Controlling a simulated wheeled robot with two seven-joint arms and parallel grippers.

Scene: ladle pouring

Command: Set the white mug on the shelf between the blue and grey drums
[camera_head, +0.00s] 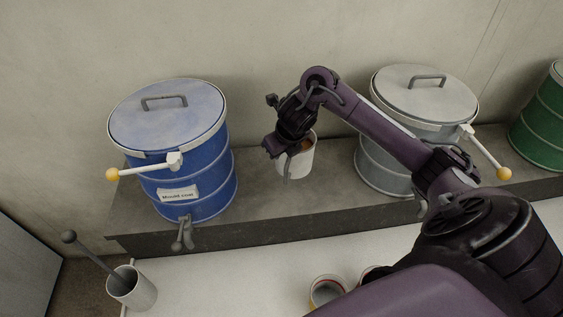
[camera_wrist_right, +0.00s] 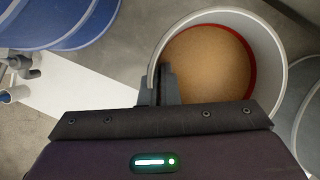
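The white mug (camera_head: 301,160) has a red inner band and brown contents, seen from above in the right wrist view (camera_wrist_right: 215,65). It is upright over the grey shelf (camera_head: 258,190), between the blue drum (camera_head: 195,160) on the left and the grey drum (camera_head: 378,165) on the right. I cannot tell whether its base touches the shelf. My right gripper (camera_head: 285,152) reaches in from the right and is shut on the mug's wall at the rim; its fingers (camera_wrist_right: 160,85) straddle the wall. My left gripper is in neither view.
A white holder (camera_head: 143,290) with a dark-handled ladle stands at the lower left. Other cups (camera_head: 327,291) stand on the white table (camera_head: 230,270) in front of the shelf. The blue drum's lever (camera_head: 145,170) and tap (camera_head: 184,235) stick out. A green drum (camera_head: 545,130) stands far right.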

